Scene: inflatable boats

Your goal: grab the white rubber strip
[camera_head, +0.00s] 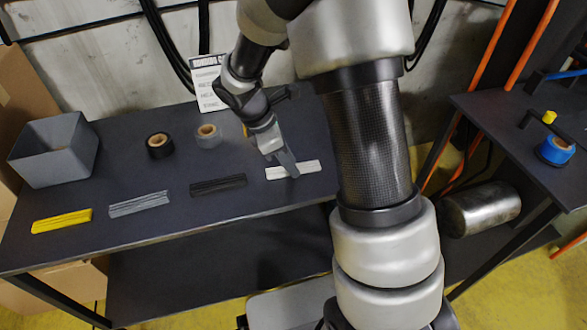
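The white rubber strip (306,170) lies flat near the right end of the dark table, close to its front edge. My gripper (288,168) reaches down from above and its fingers overlap the strip near its middle in the picture. The fingers show as one narrow shape from this side. I cannot tell whether they are open or shut, or whether they touch the strip. Part of the strip is hidden behind the fingers.
Left of it lie a black strip (218,184), a grey strip (140,204) and a yellow strip (62,221).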

